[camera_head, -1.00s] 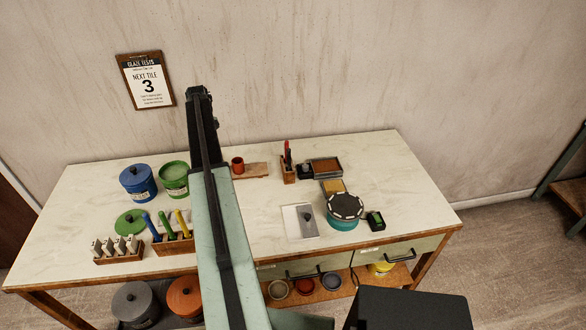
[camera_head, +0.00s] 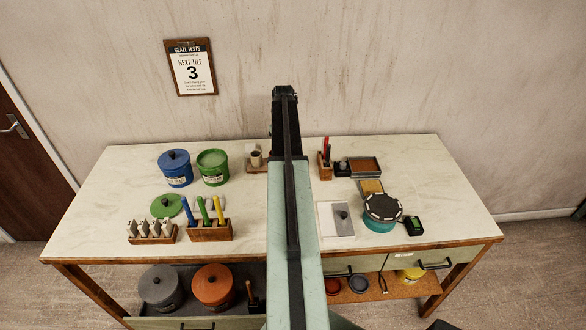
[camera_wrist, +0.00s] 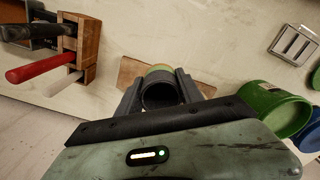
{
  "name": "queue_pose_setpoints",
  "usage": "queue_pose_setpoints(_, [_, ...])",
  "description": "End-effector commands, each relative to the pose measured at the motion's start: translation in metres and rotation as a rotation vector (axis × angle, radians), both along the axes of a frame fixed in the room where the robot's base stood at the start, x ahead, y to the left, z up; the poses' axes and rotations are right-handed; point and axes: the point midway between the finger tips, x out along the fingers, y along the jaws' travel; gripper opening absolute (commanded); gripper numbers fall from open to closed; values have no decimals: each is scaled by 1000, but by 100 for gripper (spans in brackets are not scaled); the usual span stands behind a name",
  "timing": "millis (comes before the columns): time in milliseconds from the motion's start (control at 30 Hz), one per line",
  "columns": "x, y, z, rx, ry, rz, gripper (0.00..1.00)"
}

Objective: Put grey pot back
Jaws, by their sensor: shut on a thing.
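In the wrist view my gripper (camera_wrist: 158,96) is shut on a small, dark grey, round open pot (camera_wrist: 160,100), held between its two dark fingers. A wooden board (camera_wrist: 130,72) lies behind and below it. A greenish-orange rim shows just past the grey pot; I cannot tell whether the two touch. In the head view my arm hides the gripper and the held pot. The board (camera_head: 258,168) shows there left of my arm with a beige cup (camera_head: 254,158) on it. A larger lidded grey pot (camera_head: 160,287) stands on the lower shelf at left.
A green pot (camera_head: 213,167) and a blue pot (camera_head: 175,168) stand left of the board. A wooden tool holder (camera_head: 324,165) stands to its right.

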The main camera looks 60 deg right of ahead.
Motion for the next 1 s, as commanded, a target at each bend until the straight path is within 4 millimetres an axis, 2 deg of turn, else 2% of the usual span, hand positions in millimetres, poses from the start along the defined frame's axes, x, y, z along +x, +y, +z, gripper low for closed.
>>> queue_pose_setpoints(33, [-3, 28, -18, 0, 0, -30, 0])
queue_pose_setpoints(100, [-4, 54, -28, 0, 0, -84, 0])
queue_pose_setpoints(200, [-5, 81, -37, 0, 0, -145, 0])
queue_pose_setpoints(300, [-4, 92, -38, 0, 0, -176, 0])
queue_pose_setpoints(400, [-3, 91, -37, 0, 0, -182, 0])
queue_pose_setpoints(467, [-2, 84, -37, 0, 0, -182, 0])
queue_pose_setpoints(533, [-1, 68, -39, 0, 0, -183, 0])
queue_pose_setpoints(833, [1, -25, -48, 0, 0, -181, 0])
queue_pose_setpoints(900, [1, -40, -49, 0, 0, -180, 0])
queue_pose_setpoints(1000, [1, -53, -50, 0, 0, -179, 0])
